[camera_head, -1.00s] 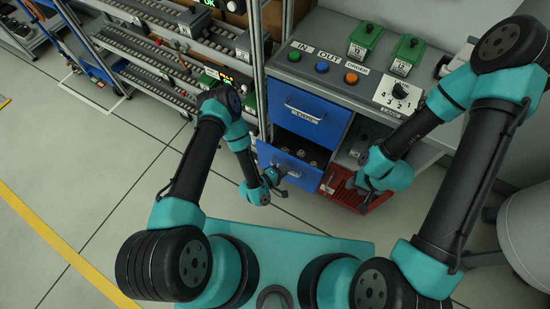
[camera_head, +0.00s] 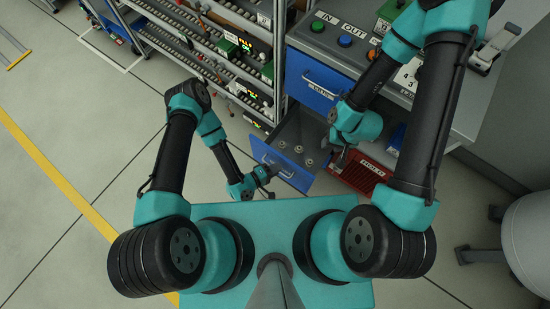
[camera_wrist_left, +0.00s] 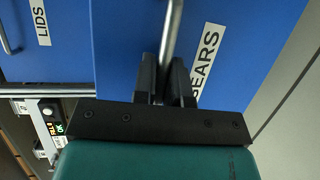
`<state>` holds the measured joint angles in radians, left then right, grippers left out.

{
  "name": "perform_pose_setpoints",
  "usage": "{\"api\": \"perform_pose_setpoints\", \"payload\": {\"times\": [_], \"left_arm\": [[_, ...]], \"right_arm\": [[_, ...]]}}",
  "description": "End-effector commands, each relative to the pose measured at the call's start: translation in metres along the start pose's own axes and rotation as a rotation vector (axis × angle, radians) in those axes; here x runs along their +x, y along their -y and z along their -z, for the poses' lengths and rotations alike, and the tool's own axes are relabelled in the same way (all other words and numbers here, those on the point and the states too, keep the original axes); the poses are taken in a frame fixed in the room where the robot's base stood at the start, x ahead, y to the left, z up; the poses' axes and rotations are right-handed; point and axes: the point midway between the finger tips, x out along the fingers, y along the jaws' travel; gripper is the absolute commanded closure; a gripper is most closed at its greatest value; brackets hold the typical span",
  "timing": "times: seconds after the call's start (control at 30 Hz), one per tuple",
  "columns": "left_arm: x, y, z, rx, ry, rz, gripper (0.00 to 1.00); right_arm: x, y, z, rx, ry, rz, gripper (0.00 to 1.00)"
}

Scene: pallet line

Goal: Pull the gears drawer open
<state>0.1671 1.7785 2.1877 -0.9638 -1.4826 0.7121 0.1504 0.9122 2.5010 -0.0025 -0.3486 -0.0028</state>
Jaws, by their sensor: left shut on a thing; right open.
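The gears drawer (camera_head: 288,172) is blue and stands pulled out below the closed lids drawer, with several small metal gears (camera_head: 298,149) showing inside. Its label and front fill much of the left wrist view (camera_wrist_left: 228,80). My left gripper (camera_head: 268,172) is at its front, shut on the metal bar handle (camera_wrist_left: 171,32), which runs between the two fingers in the left wrist view. My right gripper (camera_head: 341,155) is open, beside the drawer's right side and above the red tray. Whether it touches anything cannot be told.
The blue lids drawer (camera_head: 309,84) is shut above. A red tray (camera_head: 366,172) sits low at the right. The counter above carries buttons (camera_head: 344,41) and a dial. A roller rack (camera_head: 213,58) stands at the left. The floor left of my base is clear.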

Motion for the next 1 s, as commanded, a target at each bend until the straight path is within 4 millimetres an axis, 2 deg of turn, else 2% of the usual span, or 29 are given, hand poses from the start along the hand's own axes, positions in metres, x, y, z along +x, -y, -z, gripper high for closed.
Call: {"api": "perform_pose_setpoints", "payload": {"times": [0.17,0.2,0.27,0.73,1.0], "left_arm": [[0.000,-0.001,0.002,0.002,-0.002,-0.002,1.00],[0.000,-0.001,0.002,0.002,-0.002,-0.002,0.84],[0.000,-0.001,0.002,0.002,-0.002,-0.002,0.78],[-0.001,0.000,0.001,0.000,-0.001,0.000,0.78],[-0.015,0.001,0.002,-0.002,-0.003,0.001,0.78]], "right_arm": [[0.000,0.000,0.000,0.000,0.000,0.000,0.57],[0.000,0.000,0.000,0.000,0.000,0.000,0.57],[0.000,0.000,0.000,0.000,0.000,0.000,0.57],[0.000,0.000,0.000,0.000,0.000,0.000,0.57],[0.000,0.000,0.000,0.000,0.000,0.000,0.57]]}}
